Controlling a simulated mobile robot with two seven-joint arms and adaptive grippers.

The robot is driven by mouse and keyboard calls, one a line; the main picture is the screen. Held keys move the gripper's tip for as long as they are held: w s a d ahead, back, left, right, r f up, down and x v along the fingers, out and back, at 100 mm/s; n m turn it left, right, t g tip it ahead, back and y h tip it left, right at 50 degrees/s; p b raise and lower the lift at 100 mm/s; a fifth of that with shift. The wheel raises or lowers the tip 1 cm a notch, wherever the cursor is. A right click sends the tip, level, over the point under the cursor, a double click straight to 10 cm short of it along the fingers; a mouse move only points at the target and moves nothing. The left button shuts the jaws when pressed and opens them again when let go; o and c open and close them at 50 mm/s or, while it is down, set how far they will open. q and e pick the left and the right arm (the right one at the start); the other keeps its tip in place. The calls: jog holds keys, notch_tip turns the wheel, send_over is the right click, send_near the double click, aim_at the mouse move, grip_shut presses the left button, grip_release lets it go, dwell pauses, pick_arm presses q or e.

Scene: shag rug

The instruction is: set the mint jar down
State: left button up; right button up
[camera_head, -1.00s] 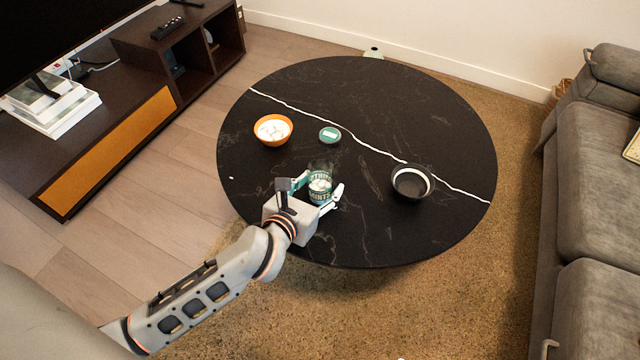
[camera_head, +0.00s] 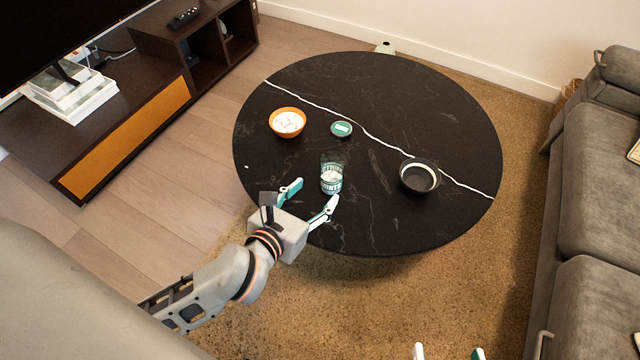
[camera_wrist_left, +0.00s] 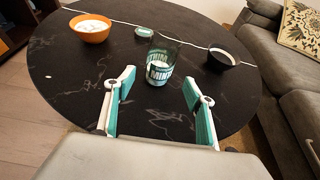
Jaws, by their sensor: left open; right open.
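The mint jar (camera_head: 332,176) is a clear jar with a teal printed label and white mints inside. It stands upright on the round black table (camera_head: 300,92), and it also shows in the left wrist view (camera_wrist_left: 160,72). My left gripper (camera_head: 312,203) is open and empty just in front of the jar, apart from it; in the left wrist view its two fingers (camera_wrist_left: 160,98) are spread with the jar beyond them. The fingertips of my right gripper (camera_head: 449,352) show at the bottom edge, apart from each other and empty.
An orange bowl of white mints (camera_head: 287,122) stands at the table's left. A round teal lid (camera_head: 341,129) lies behind the jar. A dark bowl with a white band (camera_head: 419,177) stands at the right. A grey sofa (camera_head: 590,180) is beyond the table's right side. The table's front right is clear.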

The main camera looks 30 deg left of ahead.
pick_arm(q)
jog(key=shift+v, duration=0.85)
jog(key=s+d+r+m+t+h, duration=0.45)
jog(key=s+r+m, duration=0.35)
jog(key=r+m, duration=0.8)
jog(key=s+f+m+g, duration=0.3)
jog(key=s+f+m, duration=0.2)
jog(key=m, duration=0.6)
jog(key=s+d+f+m+g, duration=0.1)
jog(key=s+f+m+g, duration=0.2)
jog(key=m, duration=0.9)
jog(key=s+f, duration=0.3)
jog(key=f, duration=0.2)
pick_arm(e)
jog(key=shift+s+f, duration=0.25)
jog(key=shift+f, duration=0.05)
pick_arm(q)
jog(key=shift+f+y, duration=0.1)
jog(key=shift+y, duration=0.15)
